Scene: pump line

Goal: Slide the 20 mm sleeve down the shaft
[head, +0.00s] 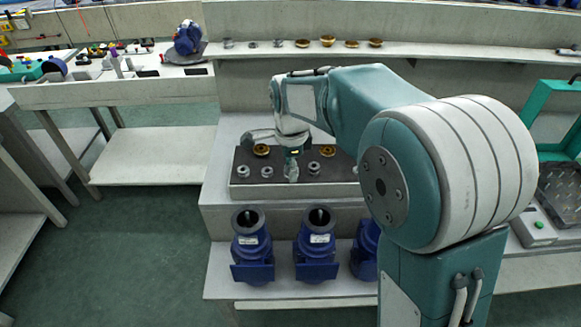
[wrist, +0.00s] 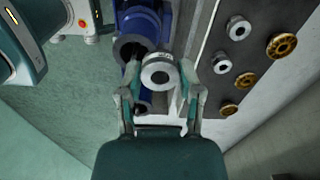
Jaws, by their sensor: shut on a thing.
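My gripper (wrist: 158,78) is shut on a silver flanged sleeve (wrist: 161,72) with a dark round bore. One finger is on each side of it. The sleeve's size cannot be read. In the head view my gripper (head: 291,174) hangs in front of the dark parts tray, above the blue pumps; the sleeve is hard to make out there. A blue pump (wrist: 139,22) with a grey open mouth shows beyond the sleeve in the wrist view. The sleeve looks apart from that mouth. Upright pumps in the head view (head: 252,250) (head: 315,250) have dark openings; their shafts are hard to see.
The dark tray (head: 290,185) holds silver sleeves (head: 243,171) and brass rings (head: 261,150). A third pump (head: 364,252) is partly hidden by my arm. A back shelf (head: 460,51) carries small brass parts. A teal frame (head: 548,110) stands at the right.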

